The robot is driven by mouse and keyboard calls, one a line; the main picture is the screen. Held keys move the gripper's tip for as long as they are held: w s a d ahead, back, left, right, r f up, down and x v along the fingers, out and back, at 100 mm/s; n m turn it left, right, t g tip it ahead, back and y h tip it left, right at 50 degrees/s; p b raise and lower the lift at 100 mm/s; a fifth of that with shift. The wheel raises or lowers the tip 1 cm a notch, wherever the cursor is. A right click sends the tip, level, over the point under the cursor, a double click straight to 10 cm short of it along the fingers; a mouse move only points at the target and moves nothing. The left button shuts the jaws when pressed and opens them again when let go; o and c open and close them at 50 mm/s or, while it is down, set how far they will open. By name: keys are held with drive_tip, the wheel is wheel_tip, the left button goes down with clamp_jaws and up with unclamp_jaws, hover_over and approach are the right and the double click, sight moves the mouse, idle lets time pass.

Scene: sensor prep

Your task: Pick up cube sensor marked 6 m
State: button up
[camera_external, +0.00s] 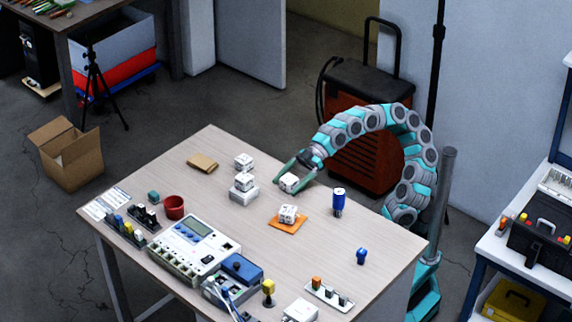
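Several white cube sensors with dark markings are on the wooden table. One cube (289,183) is between the fingers of my gripper (288,176), near the table's far right edge. The fingers are on either side of it; I cannot tell whether they press on it. Another cube (243,162) stands to the left. A third cube (243,181) sits on a white block (244,195). One more cube (288,214) sits on an orange pad (287,225). The markings are too small to read, so I cannot tell which is marked 6 m.
A blue cylinder (339,202) and a blue knob-like part (361,256) stand on the right. A measuring device (192,248), a red cup (174,207) and small connectors fill the front left. A brown packet (202,162) lies at the back. The table's far corner is clear.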

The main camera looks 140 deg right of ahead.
drive_tip(key=c, duration=1.4)
drive_tip(key=shift+r, duration=0.1)
drive_tip(key=shift+c, duration=0.2)
